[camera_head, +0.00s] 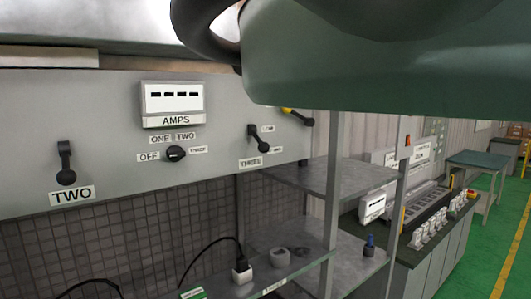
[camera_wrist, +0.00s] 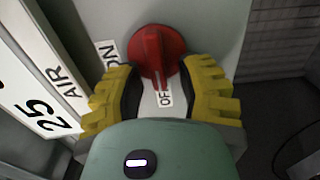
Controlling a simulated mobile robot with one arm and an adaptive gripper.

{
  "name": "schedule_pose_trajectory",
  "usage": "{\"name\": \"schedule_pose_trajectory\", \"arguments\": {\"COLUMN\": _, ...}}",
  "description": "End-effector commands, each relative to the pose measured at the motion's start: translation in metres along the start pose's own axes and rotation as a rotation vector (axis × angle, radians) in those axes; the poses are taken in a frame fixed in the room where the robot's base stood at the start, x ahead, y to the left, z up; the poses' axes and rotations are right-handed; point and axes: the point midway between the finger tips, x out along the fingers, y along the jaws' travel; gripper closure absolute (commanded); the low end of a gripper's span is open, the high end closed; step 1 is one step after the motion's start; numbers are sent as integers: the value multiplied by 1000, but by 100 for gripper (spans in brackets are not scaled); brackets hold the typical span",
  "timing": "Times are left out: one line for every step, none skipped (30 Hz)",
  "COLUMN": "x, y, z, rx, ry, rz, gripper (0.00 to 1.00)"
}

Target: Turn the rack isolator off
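The rack isolator appears as a red rotary knob (camera_wrist: 157,52) on a grey panel in the wrist view. Its raised ridge runs roughly up and down, with the lower end near a partly covered label reading "OF" (camera_wrist: 166,98). An "ON" label (camera_wrist: 108,52) is at the knob's left. My gripper (camera_wrist: 160,72) is open, with one yellow finger on each side of the knob's lower part. I cannot tell whether either finger touches it. In the head view the knob and my fingers cannot be made out; my green arm covers the upper right.
White plates reading "AIR" and "25" (camera_wrist: 50,118) stand close at the left. The head view shows a panel with an AMPS meter (camera_head: 172,103), a selector knob (camera_head: 175,153) and a lever marked TWO (camera_head: 66,165). Shelves (camera_head: 325,174) stand right of it, and green floor lies farther right.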

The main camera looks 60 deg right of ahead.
Motion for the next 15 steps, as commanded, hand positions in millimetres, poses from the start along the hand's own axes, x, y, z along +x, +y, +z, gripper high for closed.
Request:
{"name": "schedule_pose_trajectory", "arguments": {"x": 0, "y": 0, "z": 0, "rx": 0, "ry": 0, "rz": 1, "gripper": 57}}
{"name": "schedule_pose_trajectory", "arguments": {"x": 0, "y": 0, "z": 0, "rx": 0, "ry": 1, "rz": 1, "gripper": 56}}
{"name": "schedule_pose_trajectory", "arguments": {"x": 0, "y": 0, "z": 0, "rx": 1, "ry": 1, "rz": 1, "gripper": 56}}
{"name": "schedule_pose_trajectory", "arguments": {"x": 0, "y": 0, "z": 0, "rx": 1, "ry": 1, "rz": 1, "gripper": 56}}
{"name": "schedule_pose_trajectory", "arguments": {"x": 0, "y": 1, "z": 0, "rx": 1, "ry": 1, "rz": 2, "gripper": 56}}
{"name": "schedule_pose_trajectory", "arguments": {"x": 0, "y": 1, "z": 0, "rx": 1, "ry": 1, "rz": 2, "gripper": 56}}
{"name": "schedule_pose_trajectory", "arguments": {"x": 0, "y": 1, "z": 0, "rx": 1, "ry": 1, "rz": 2, "gripper": 56}}
{"name": "schedule_pose_trajectory", "arguments": {"x": 0, "y": 1, "z": 0, "rx": 1, "ry": 1, "rz": 2, "gripper": 56}}
{"name": "schedule_pose_trajectory", "arguments": {"x": -1, "y": 1, "z": 0, "rx": 1, "ry": 1, "rz": 2, "gripper": 56}}
{"name": "schedule_pose_trajectory", "arguments": {"x": -1, "y": 1, "z": 0, "rx": 1, "ry": 1, "rz": 3, "gripper": 56}}
{"name": "schedule_pose_trajectory", "arguments": {"x": -2, "y": 1, "z": 0, "rx": 1, "ry": 2, "rz": 3, "gripper": 56}}
{"name": "schedule_pose_trajectory", "arguments": {"x": -4, "y": 1, "z": -1, "rx": 1, "ry": 2, "rz": 4, "gripper": 56}}
{"name": "schedule_pose_trajectory", "arguments": {"x": -5, "y": 2, "z": -1, "rx": 1, "ry": 3, "rz": 5, "gripper": 56}}
{"name": "schedule_pose_trajectory", "arguments": {"x": -7, "y": 2, "z": -1, "rx": 1, "ry": 4, "rz": 6, "gripper": 56}}
{"name": "schedule_pose_trajectory", "arguments": {"x": -10, "y": 2, "z": -1, "rx": 0, "ry": 4, "rz": 7, "gripper": 56}}
